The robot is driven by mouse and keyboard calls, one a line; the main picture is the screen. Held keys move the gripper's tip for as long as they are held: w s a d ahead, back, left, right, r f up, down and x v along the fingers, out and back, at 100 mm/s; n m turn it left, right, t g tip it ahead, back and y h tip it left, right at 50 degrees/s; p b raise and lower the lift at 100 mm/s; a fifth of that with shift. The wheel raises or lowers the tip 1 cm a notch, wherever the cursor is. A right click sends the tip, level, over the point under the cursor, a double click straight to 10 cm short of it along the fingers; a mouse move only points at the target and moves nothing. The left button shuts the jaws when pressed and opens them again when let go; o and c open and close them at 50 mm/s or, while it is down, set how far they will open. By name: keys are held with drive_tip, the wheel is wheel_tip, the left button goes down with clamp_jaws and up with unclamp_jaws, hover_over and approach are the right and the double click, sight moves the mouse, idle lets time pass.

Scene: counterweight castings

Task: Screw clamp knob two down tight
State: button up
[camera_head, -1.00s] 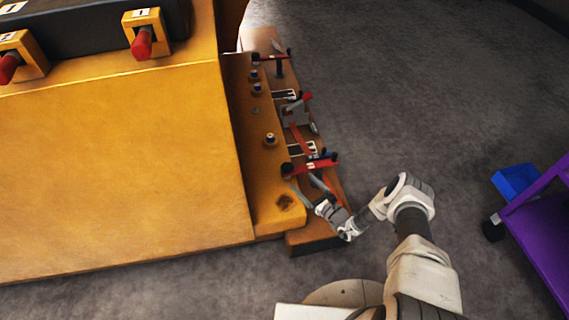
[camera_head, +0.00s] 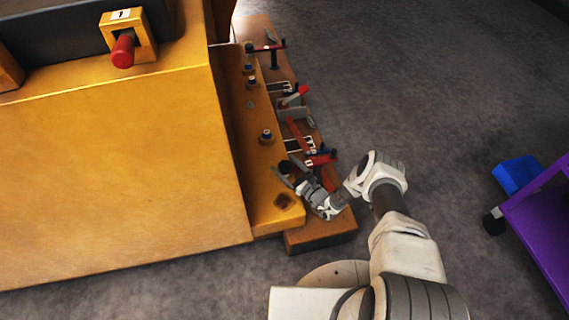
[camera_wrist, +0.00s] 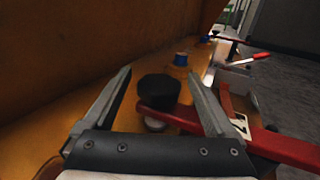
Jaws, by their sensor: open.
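The clamp knob (camera_wrist: 158,90) is a black faceted knob on the red clamp bar (camera_wrist: 178,118), seen in the wrist view. A plate marked 2 (camera_wrist: 240,124) stands beside the bar. My gripper (camera_wrist: 159,75) is open, with one finger on each side of the knob and a gap visible to its left. I cannot tell whether the right finger touches the bar. A pale round part (camera_wrist: 155,125) shows below the bar.
The big yellow block (camera_head: 120,180) rises left of the ledge. Blue-topped studs (camera_head: 266,136) stand along the ledge. Another red clamp (camera_head: 265,47) and a red-handled lever (camera_head: 295,95) lie farther back. A purple cart (camera_head: 540,220) with a blue bin (camera_head: 516,174) stands right; floor between is clear.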

drive_tip(key=shift+c, duration=0.2)
drive_tip(key=c, duration=1.3)
drive_tip(key=shift+m+t+h+p, duration=0.5)
drive_tip(key=shift+m+t+h, duration=0.8)
drive_tip(key=shift+m+h, duration=0.45)
drive_tip(key=shift+c, duration=0.2)
drive_tip(key=shift+n, duration=0.25)
drive_tip(key=o, duration=1.4)
drive_tip(key=shift+s, duration=0.1)
